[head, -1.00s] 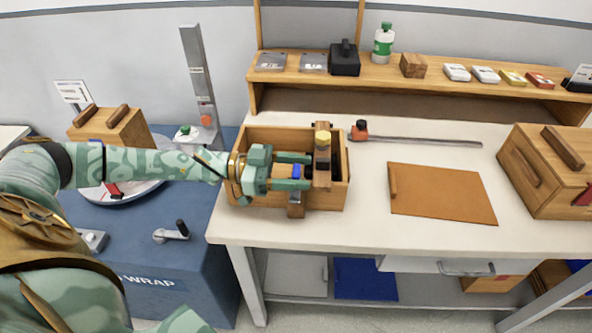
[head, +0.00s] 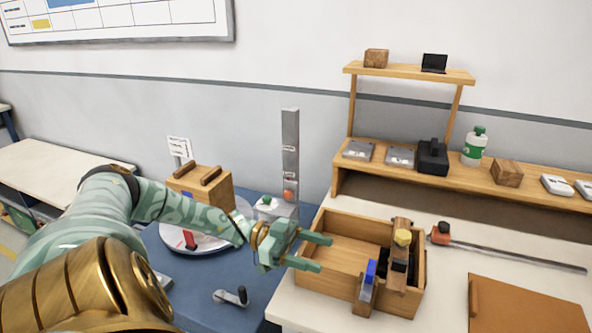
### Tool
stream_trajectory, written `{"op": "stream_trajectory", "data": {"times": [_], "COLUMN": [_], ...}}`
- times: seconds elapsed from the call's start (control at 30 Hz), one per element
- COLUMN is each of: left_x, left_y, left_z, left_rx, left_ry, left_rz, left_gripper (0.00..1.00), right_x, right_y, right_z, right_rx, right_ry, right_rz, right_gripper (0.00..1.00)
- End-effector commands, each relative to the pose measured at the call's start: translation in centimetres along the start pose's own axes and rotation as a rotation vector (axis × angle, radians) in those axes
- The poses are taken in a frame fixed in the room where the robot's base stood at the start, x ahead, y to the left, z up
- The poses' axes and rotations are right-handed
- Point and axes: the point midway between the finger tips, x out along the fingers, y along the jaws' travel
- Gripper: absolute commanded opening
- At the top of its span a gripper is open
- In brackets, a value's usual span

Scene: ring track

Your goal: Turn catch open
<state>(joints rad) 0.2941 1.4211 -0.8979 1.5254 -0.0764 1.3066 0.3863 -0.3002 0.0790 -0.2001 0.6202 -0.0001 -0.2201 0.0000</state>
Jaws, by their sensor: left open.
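My left gripper (head: 322,252) is open and empty, its two green fingers pointing right over the left side of an open wooden box (head: 338,277) on the white bench. A blue piece (head: 370,272) on a small wooden block (head: 365,294) sits at the box's front wall, beside black parts (head: 398,267). The fingers are apart from the blue piece. Which part is the catch, I cannot tell for sure. My right gripper is not in view.
A blue table at left holds a round plate (head: 210,238) with a red piece (head: 190,239), a wooden case (head: 200,187) and a crank (head: 240,295). A red-ended rod (head: 510,253) and brown board (head: 525,310) lie on the bench. A shelf (head: 390,173) stands behind.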

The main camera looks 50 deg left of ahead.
Motion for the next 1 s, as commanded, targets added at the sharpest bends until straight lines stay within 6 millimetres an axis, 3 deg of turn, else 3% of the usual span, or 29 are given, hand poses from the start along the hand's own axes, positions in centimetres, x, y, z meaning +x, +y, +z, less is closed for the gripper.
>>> {"op": "stream_trajectory", "data": {"times": [0.1,0.3,1.0], "left_x": [-2.3,-4.0,-4.1], "left_y": [0.0,0.0,0.0], "left_z": [0.1,0.0,0.0], "left_rx": [0.000,0.001,0.000], "left_ry": [-0.004,0.000,0.000], "left_rz": [-0.001,0.000,0.001], "left_gripper": [0.62,0.62,0.62], "right_x": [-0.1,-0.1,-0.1], "right_y": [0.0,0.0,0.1], "right_z": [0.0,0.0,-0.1], "right_rx": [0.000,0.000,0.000], "right_ry": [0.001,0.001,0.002], "right_rz": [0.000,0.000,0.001], "right_gripper": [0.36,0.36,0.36]}}
